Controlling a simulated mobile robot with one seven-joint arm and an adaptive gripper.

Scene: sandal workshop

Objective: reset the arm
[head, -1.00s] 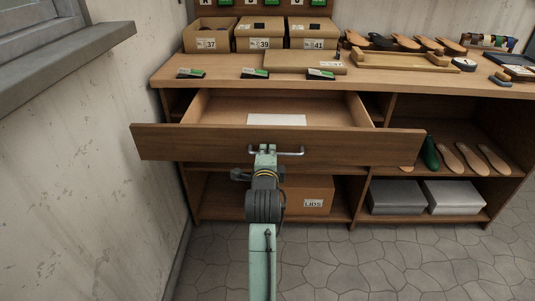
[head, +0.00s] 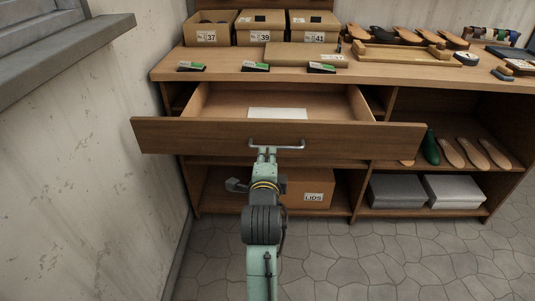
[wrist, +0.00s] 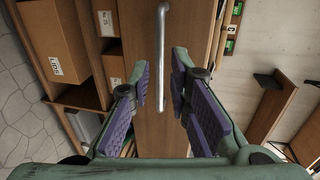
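The wooden drawer (head: 212,134) stands pulled open under the counter, with its metal bar handle (head: 290,148) on the front. A white sheet (head: 278,114) lies inside it. My gripper (head: 266,153) is just in front of the drawer front, at the left part of the handle. In the wrist view my gripper (wrist: 159,84) is open, with its purple-padded fingers apart and nothing held between them. The exact distance to the bar is hard to tell.
Boxes marked 37 (head: 207,36), 39 (head: 262,37) and 41 (head: 313,37) stand on the counter (head: 220,68). A LIDS box (head: 309,189) sits on the lower shelf behind my arm. A wall (head: 90,150) is close at left. Floor is clear at right.

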